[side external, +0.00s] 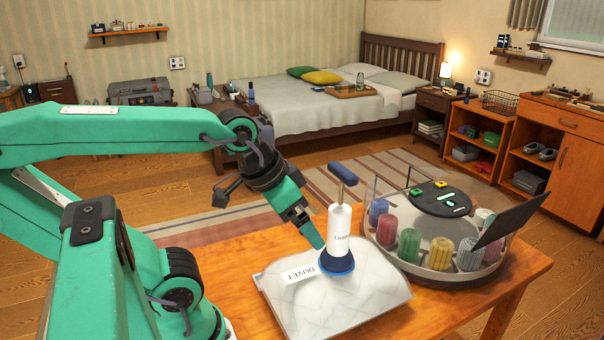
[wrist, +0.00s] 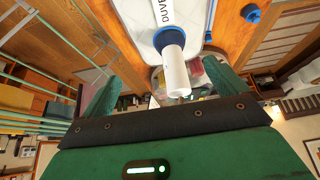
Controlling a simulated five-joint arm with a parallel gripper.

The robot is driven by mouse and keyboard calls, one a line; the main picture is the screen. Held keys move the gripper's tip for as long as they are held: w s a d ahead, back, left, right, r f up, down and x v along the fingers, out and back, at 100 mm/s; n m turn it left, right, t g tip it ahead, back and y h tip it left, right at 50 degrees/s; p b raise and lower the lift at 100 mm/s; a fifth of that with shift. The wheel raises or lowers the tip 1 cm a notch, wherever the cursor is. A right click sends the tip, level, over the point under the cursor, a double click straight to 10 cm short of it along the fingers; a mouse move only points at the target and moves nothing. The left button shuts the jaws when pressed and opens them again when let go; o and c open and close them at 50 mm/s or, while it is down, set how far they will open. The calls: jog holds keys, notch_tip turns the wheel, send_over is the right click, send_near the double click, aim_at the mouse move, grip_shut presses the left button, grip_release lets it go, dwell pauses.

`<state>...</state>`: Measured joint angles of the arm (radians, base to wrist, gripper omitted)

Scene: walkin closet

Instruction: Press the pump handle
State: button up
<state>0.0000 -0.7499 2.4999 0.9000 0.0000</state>
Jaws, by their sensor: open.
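The pump stands upright on a pale quilted bag (side external: 375,290) on the wooden table; the bag bears a DUVET label. The pump has a white cylinder (side external: 339,228), a dark blue base (side external: 337,263) and a blue pump handle (side external: 343,173) raised on a thin rod. My gripper (side external: 314,234) points down at the pump's left, its tip beside the lower cylinder and well below the handle. In the wrist view my gripper (wrist: 168,92) is open, with the white cylinder (wrist: 175,72) showing between its green fingers. I cannot tell whether they touch it, nor make out the handle there.
A round clear-walled tray (side external: 483,279) holds several coloured ribbed jars and a dark round panel (side external: 440,199), just right of the pump. A black flat panel (side external: 510,215) tilts up at its right. The table's front corner (side external: 535,262) is bare.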

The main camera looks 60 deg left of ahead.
dwell(0.3)
jog(key=shift+r, duration=0.1)
jog(key=c, duration=0.6)
jog(key=shift+w+r, duration=0.2)
jog(key=shift+r, duration=0.35)
jog(key=c, duration=0.7)
jog(key=shift+t, duration=0.5)
jog(key=r, duration=0.3)
jog(key=w+r, duration=0.1)
jog(key=r, duration=0.1)
jog(key=shift+w+a, duration=0.1)
jog(key=shift+a, duration=0.2)
grip_shut()
notch_tip(320, 180, up, 14)
jog(key=a+t, duration=0.1)
jog(key=t, duration=0.1)
jog(key=shift+a+r+y, duration=0.2)
jog(key=shift+a+y, duration=0.05)
jog(key=shift+y, duration=0.15)
